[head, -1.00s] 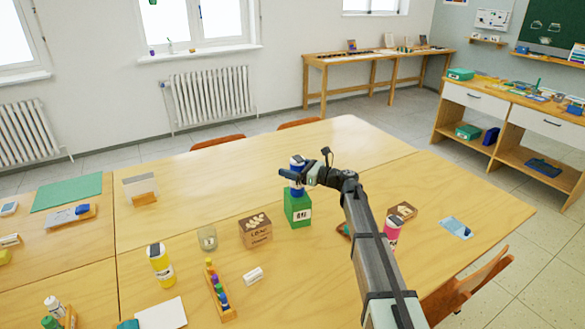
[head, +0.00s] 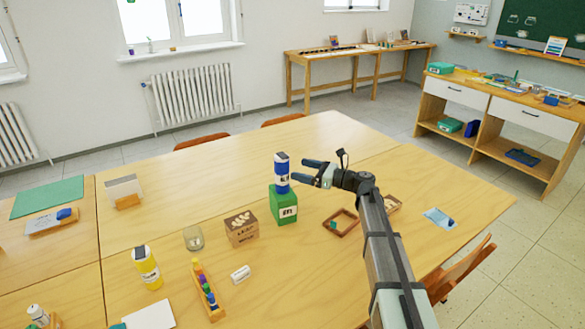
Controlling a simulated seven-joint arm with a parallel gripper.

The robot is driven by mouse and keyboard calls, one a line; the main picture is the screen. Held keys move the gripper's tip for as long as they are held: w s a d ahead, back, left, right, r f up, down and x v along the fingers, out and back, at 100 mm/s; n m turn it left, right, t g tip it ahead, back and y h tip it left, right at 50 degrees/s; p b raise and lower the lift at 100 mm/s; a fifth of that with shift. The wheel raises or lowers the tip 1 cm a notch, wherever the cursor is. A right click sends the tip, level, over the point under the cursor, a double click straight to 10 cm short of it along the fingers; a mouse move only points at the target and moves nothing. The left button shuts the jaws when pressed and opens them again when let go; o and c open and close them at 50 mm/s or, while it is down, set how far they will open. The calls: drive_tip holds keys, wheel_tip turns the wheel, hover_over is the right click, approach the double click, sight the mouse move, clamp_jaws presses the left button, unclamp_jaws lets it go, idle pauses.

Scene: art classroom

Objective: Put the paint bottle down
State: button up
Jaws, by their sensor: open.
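The blue paint bottle (head: 282,174), with a dark cap and a pale label, stands upright on top of the green box (head: 284,207) on the table. My gripper (head: 312,171) is open and empty just to the right of the bottle, its two fingers pointing left toward it. A small gap shows between the fingertips and the bottle. The green box has a white label on its front.
A brown carton (head: 241,229) stands left of the green box, with a glass jar (head: 194,238) and a yellow bottle (head: 147,268) further left. A wooden tray (head: 341,223) lies to the right. The table behind the green box is clear.

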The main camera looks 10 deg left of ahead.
drive_tip(key=shift+s+d, duration=0.15)
drive_tip(key=shift+d, duration=0.7)
